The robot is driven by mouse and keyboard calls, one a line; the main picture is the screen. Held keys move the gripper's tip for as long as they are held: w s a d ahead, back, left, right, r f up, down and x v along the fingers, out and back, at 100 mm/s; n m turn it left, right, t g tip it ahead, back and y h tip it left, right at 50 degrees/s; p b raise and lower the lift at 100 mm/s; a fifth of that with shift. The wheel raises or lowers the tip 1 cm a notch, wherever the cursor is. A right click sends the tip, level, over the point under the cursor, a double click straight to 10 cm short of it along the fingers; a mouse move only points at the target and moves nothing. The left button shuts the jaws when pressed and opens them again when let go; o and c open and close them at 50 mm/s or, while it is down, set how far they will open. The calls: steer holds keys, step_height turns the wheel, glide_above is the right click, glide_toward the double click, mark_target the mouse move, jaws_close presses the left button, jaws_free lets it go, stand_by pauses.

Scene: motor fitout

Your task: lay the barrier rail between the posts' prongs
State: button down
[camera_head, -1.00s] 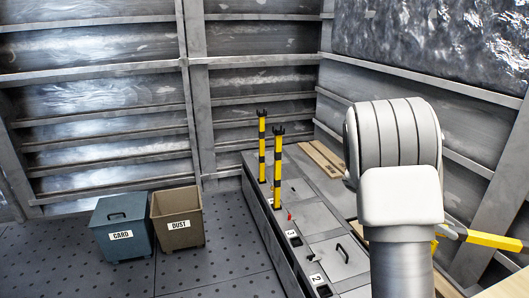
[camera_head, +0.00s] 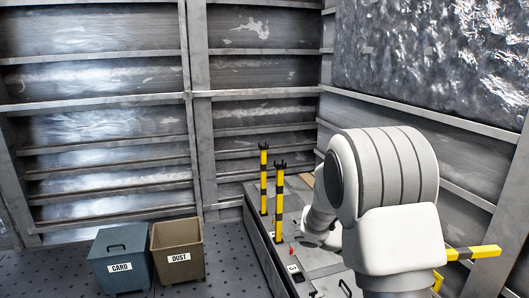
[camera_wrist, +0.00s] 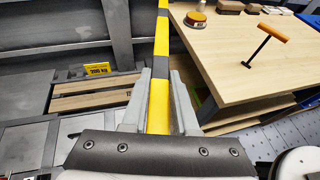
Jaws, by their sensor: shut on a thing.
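The yellow and black barrier rail (camera_wrist: 161,65) runs lengthwise between the fingers of my gripper (camera_wrist: 160,98) in the wrist view, and the gripper is shut on it. One yellow end of the rail (camera_head: 474,253) shows at the right of the head view; much of the rest is hidden behind my arm. Two yellow and black posts, a left one (camera_head: 264,180) and a right one (camera_head: 279,200), stand upright on the grey bench, each with dark prongs at its top. The rail is apart from both posts. My gripper is hidden in the head view.
The grey bench (camera_head: 262,252) has numbered lids. A blue-grey CARD bin (camera_head: 122,252) and a brown DUST bin (camera_head: 178,250) stand on the floor at left. In the wrist view, a wooden table (camera_wrist: 225,65) at right holds an orange-handled tool (camera_wrist: 268,40) and blocks.

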steer(key=w+a+f+n+t+y+b, duration=0.1)
steer(key=a+f+n+t, duration=0.3)
steer(key=a, duration=0.5)
steer(key=w+a+f+n+t+y+b, duration=0.15)
steer(key=a+f+n+t, duration=0.25)
steer(key=a, duration=0.6)
step_height(320, 180, up, 9)
steer(key=t+p, duration=0.1)
steer(key=p, duration=1.5)
steer(key=shift+s+a+r, duration=0.2)
steer(key=shift+s+a, duration=0.05)
steer(key=shift+a, duration=0.1)
step_height(320, 180, up, 11)
steer(key=w+n+t+y, duration=0.2)
steer(key=n+t+y, duration=0.2)
steer(key=n+y, duration=0.3)
steer(key=shift+f, duration=0.15)
